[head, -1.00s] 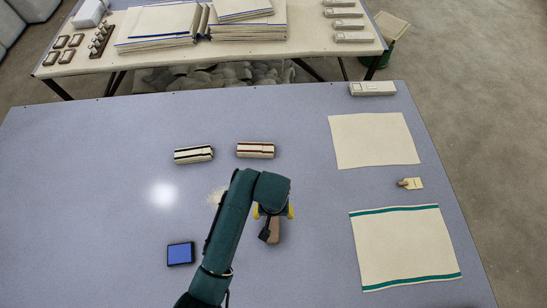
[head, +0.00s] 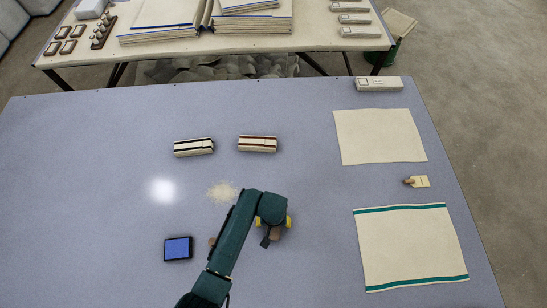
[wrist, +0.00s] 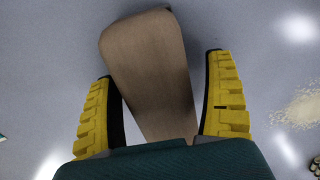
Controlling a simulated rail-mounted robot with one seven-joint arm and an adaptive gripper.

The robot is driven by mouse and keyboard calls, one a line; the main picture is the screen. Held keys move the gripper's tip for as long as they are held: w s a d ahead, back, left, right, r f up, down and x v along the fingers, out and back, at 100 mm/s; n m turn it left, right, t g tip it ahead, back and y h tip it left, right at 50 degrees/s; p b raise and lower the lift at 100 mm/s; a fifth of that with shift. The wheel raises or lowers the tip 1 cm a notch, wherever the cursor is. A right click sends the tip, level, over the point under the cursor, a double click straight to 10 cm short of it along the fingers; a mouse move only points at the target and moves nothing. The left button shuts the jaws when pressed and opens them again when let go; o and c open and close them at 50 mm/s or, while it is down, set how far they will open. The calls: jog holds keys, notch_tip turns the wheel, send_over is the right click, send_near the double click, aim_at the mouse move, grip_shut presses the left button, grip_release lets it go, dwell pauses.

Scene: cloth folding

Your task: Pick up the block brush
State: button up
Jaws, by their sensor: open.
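The block brush, a plain brown block (wrist: 150,60), lies on the blue-grey table and fills the middle of the wrist view, a little tilted. Its near end is hidden behind my gripper's body. In the head view, my gripper (head: 272,222) is low over the table and covers most of the block; only a small brown part (head: 276,234) shows. I cannot tell whether a finger touches it.
A patch of pale crumbs (head: 221,192) lies behind my arm. A blue pad (head: 178,249) and a partly hidden brown thing (head: 212,241) are to the left. Two striped folded bundles (head: 194,147) (head: 258,144) lie farther back. Two cloths (head: 378,136) (head: 409,246) and a tag (head: 418,181) lie right.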

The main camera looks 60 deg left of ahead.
jog(key=c, duration=1.3)
notch_tip(320, 180, up, 10)
jog(key=p, duration=0.2)
jog(key=shift+p, duration=0.35)
jog(key=shift+c, duration=0.2)
